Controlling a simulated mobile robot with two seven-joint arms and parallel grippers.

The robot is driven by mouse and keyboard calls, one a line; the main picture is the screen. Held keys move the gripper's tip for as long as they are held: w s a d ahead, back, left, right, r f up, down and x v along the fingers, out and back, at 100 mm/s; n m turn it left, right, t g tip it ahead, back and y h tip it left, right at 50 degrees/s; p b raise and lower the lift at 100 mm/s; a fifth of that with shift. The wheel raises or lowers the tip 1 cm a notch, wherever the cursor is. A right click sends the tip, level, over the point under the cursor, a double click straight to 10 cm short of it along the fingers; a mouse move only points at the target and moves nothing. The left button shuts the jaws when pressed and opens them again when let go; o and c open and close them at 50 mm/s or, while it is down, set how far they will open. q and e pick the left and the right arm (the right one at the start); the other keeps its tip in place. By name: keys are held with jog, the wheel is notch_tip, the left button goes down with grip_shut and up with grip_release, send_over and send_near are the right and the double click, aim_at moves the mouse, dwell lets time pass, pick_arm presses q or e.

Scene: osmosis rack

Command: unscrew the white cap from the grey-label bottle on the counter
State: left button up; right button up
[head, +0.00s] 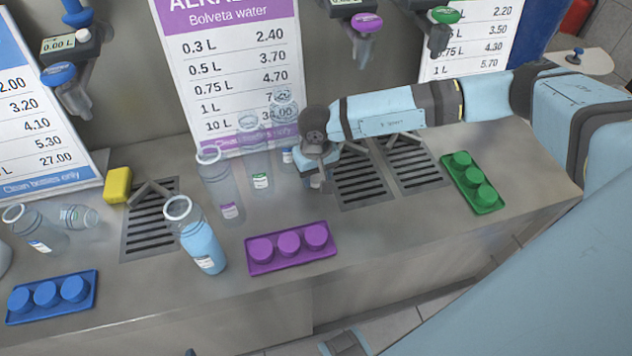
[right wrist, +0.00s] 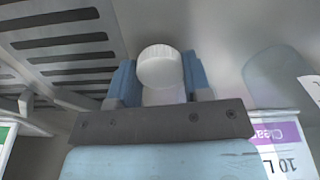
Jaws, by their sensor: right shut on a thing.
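My right gripper (head: 316,178) is low over the counter, just left of the middle drain grate. In the right wrist view its two blue fingers (right wrist: 157,82) are shut on a round white cap (right wrist: 158,64). A pale part shows below the cap between the fingers. I cannot tell whether the cap is on a bottle. A bottle of blue water (head: 203,243) with a pale label, perhaps grey, stands upright at the front, left of the purple tray. Its mouth has a white rim and no cap shows on it. My left gripper is not in view.
A purple-cap tray (head: 262,268), a blue-cap tray (head: 50,314) and a green-cap tray (head: 489,207) lie on the counter. A yellow sponge (head: 118,186) is at the left.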

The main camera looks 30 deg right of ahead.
jog(key=shift+f, duration=0.75)
jog(key=shift+r, duration=0.1)
jog(key=o, duration=1)
